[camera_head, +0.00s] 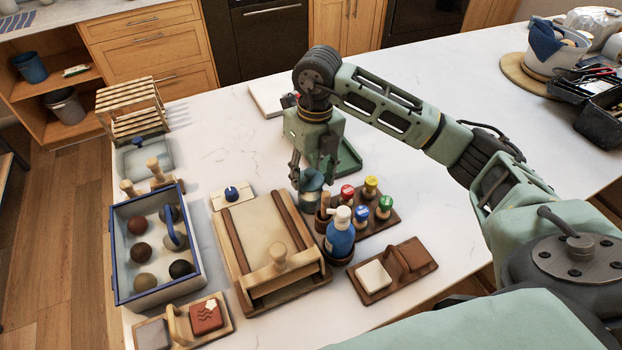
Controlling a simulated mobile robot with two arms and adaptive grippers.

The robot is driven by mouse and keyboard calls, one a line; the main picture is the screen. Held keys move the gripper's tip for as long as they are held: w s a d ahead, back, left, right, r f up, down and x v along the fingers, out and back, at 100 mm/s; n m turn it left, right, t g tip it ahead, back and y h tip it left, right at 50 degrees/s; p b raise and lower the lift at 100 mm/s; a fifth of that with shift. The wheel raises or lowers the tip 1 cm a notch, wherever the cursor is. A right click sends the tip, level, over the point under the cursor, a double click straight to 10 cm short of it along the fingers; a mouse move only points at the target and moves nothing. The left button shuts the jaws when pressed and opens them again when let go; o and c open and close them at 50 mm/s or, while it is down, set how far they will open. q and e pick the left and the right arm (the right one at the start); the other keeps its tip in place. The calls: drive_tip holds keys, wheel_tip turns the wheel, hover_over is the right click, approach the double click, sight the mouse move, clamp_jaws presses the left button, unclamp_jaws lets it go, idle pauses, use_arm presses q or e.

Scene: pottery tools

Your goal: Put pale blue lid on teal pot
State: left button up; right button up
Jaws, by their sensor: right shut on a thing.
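My right gripper (311,172) points down at the middle of the counter. Its fingers are shut on a small teal-blue rounded thing (312,186) beside the small wooden cup. The fingers partly cover it, and I cannot tell whether it is the teal pot, its lid or both together. A pale bluish box (150,160) with a blue knob (137,141) stands at the back left. A pale square tile (240,201) with a blue knob lies left of the gripper. I cannot make out a separate pale blue lid for sure. My left gripper is out of view.
A wooden slab board (222,240) lies left of the gripper. A blue bottle (340,235) and a stamp rack (378,222) stand close on its right. A blue-rimmed crate (122,285) with several balls is at the left.

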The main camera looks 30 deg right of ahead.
sight(311, 181)
wheel_tip(311, 181, down, 3)
drive_tip(key=shift+s+d+f+p, duration=0.1)
drive_tip(key=shift+s+f+p, duration=0.05)
drive_tip(key=shift+p, duration=0.4)
drive_tip(key=shift+f, duration=0.35)
drive_tip(key=o, duration=1.1)
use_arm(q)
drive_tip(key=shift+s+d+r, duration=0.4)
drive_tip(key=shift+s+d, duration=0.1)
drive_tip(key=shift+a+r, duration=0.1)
